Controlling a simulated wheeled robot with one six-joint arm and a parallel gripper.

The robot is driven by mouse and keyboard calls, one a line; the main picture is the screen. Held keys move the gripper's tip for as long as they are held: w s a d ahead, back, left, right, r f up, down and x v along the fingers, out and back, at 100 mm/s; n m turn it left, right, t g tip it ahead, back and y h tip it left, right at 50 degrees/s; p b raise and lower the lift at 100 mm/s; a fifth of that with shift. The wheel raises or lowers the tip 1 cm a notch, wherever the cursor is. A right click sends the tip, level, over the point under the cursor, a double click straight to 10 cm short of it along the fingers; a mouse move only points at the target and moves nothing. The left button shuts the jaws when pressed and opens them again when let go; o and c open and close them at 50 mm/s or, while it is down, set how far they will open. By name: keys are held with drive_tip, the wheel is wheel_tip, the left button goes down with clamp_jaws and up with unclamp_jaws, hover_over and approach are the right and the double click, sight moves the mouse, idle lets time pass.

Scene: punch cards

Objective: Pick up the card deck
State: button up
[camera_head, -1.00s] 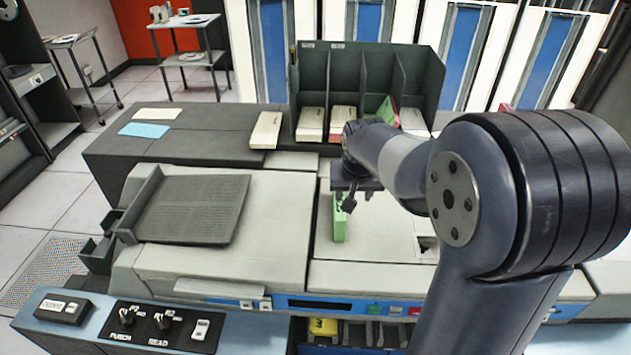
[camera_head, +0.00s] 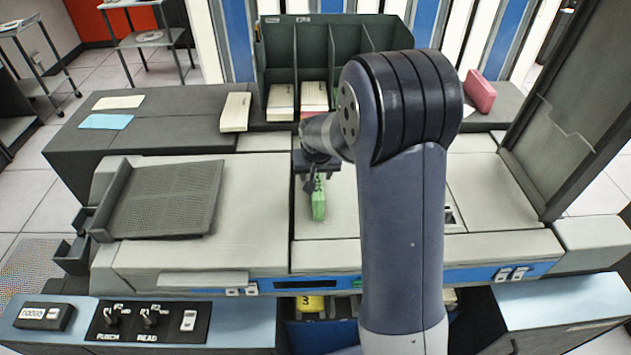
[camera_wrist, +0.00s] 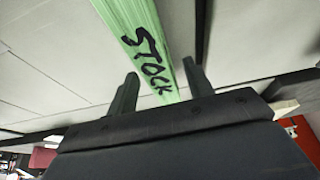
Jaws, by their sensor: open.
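A green card deck (camera_head: 318,203) stands on its narrow edge on the pale top of the punch machine, just right of the panel seam. In the wrist view the deck (camera_wrist: 145,32) shows black hand lettering, "STOCK". My gripper (camera_head: 315,182) is at the deck's far end. In the wrist view my gripper (camera_wrist: 160,68) is open, with one finger on each side of the deck's near end.
A dark divided rack (camera_head: 285,60) with pale decks stands behind. A ribbed tray (camera_head: 165,198) is at left and a tall dark panel (camera_head: 580,90) at right. The machine top beside the deck is clear.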

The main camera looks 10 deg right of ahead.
drive_tip(key=shift+x, duration=1.25)
drive_tip(key=shift+c, duration=0.6)
clamp_jaws()
